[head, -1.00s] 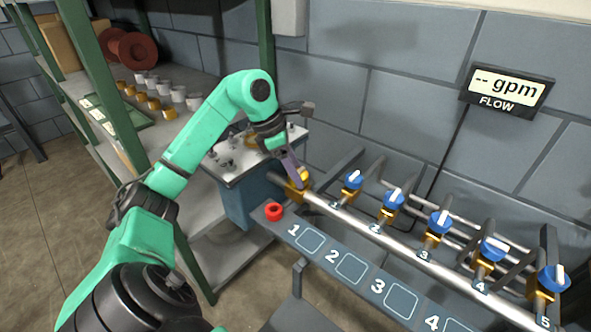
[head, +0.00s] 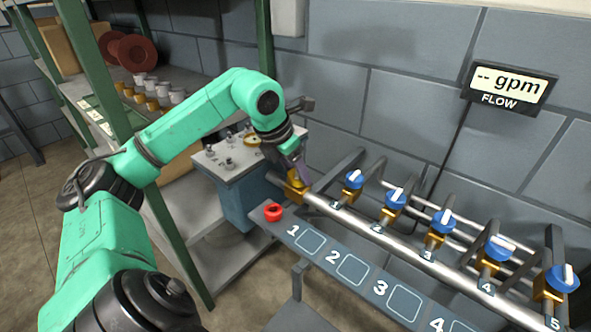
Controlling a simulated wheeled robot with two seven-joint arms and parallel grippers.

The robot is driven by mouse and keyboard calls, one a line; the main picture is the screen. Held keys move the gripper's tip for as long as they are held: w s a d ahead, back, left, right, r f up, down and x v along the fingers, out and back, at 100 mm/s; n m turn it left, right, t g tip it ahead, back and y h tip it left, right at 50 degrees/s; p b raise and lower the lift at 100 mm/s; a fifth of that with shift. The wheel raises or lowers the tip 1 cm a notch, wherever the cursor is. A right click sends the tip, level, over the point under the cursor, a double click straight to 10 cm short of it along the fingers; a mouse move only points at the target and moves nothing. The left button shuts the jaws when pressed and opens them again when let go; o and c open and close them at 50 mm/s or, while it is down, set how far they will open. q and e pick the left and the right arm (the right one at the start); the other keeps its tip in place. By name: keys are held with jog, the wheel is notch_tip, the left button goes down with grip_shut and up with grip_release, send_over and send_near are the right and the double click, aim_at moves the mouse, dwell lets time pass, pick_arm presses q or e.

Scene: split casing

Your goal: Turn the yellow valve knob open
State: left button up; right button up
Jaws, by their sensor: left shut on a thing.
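The yellow valve knob (head: 295,178) sits on a brass body at the left end of the steel pipe. My left gripper (head: 301,172) reaches down onto it from above, its purple finger against the knob. The gripper is shut on the knob and hides much of it, so its exact angle is hard to read. The flow display (head: 508,86) on the wall reads "-- gpm". My right gripper is out of view.
Several blue-handled valves, such as valve 1 (head: 354,180), stand along the pipe (head: 385,240). A red cap-like part (head: 273,212) lies on the numbered ledge (head: 327,259). A blue cabinet (head: 245,198) and shelf rack stand behind and left of the knob.

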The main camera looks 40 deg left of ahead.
pick_arm(q)
jog(key=shift+d+r+n+y+p, duration=0.1)
jog(key=shift+r+n+y+p, duration=0.3)
jog(key=shift+n+p, duration=0.45)
jog(key=n+y+p, duration=0.1)
jog(key=n+p, duration=0.2)
jog(key=n, duration=0.1)
jog(key=shift+d, duration=0.1)
jog(key=shift+w+f+n+g+y+p, duration=0.15)
jog(key=shift+n+y+p, duration=0.2)
jog(key=shift+n, duration=0.3)
jog(key=shift+s+f+n+g+y+p, duration=0.15)
jog(key=shift+n+y+p, duration=0.15)
jog(key=shift+n, duration=0.3)
jog(key=shift+w+d+n+g+y+p, duration=0.1)
jog(key=shift+n+g+y+p, duration=0.3)
jog(key=shift+n, duration=0.8)
jog(key=shift+f, duration=0.1)
jog(key=o, duration=1.4)
